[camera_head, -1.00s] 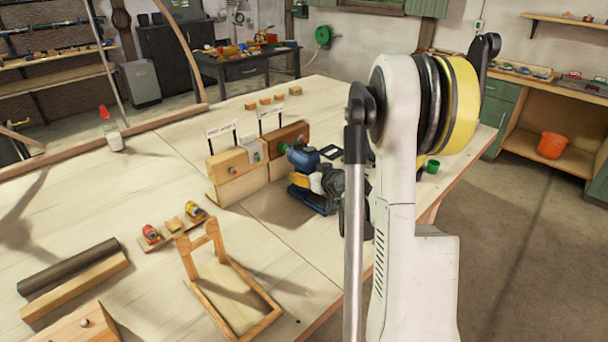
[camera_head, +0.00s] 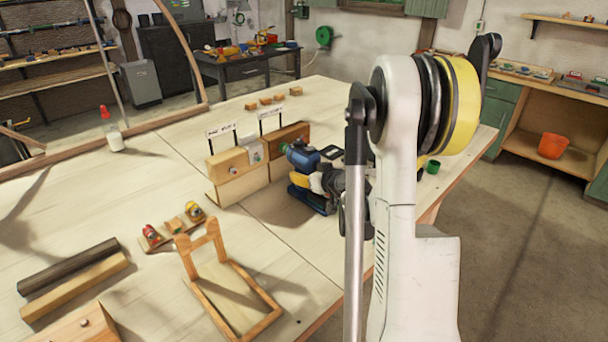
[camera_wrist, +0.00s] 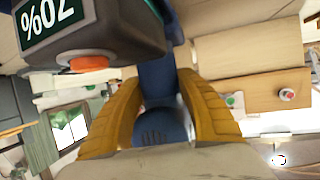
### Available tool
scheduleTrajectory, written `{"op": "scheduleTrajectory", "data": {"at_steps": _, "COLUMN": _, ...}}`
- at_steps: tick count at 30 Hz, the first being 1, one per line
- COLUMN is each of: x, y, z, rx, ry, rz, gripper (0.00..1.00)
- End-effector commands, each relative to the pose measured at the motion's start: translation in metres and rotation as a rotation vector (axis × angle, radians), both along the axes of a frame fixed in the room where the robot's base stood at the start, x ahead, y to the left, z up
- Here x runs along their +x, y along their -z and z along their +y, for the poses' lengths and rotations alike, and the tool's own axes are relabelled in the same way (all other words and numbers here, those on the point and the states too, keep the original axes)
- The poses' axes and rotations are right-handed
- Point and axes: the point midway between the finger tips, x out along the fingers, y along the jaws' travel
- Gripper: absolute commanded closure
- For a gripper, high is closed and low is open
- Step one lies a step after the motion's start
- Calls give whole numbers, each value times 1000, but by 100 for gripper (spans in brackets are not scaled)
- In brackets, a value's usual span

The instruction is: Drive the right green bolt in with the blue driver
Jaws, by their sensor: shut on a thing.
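The blue driver (camera_head: 304,157) is in my gripper, its front end toward the right brown wooden block (camera_head: 291,133) at the back middle of the bench. In the wrist view my yellow fingers (camera_wrist: 168,112) are closed on both sides of the driver's blue body (camera_wrist: 160,127). A dark part with an orange button and a percent readout (camera_wrist: 55,18) shows at upper left there. A small green bolt head (camera_wrist: 230,100) shows just right of the fingers, and a red one (camera_wrist: 287,94) farther right on a wooden block (camera_wrist: 262,90). Whether the driver tip touches a bolt is hidden.
A paler block (camera_head: 237,185) stands left of the brown one, with label signs above. Nearer are an empty wooden stand (camera_head: 262,305), a small rack with coloured pieces (camera_head: 173,225) and two bars (camera_head: 75,278).

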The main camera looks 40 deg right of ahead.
Motion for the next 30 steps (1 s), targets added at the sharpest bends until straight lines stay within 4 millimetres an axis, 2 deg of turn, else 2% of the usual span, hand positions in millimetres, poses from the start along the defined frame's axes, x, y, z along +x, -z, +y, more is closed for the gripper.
{"op": "scheduleTrajectory", "data": {"at_steps": 16, "x": -1, "y": -1, "z": 0, "rx": 1, "ry": 0, "rz": -2, "gripper": 98}}
{"op": "scheduleTrajectory", "data": {"at_steps": 30, "x": -22, "y": -2, "z": -2, "rx": 0, "ry": 1, "rz": -2, "gripper": 98}}
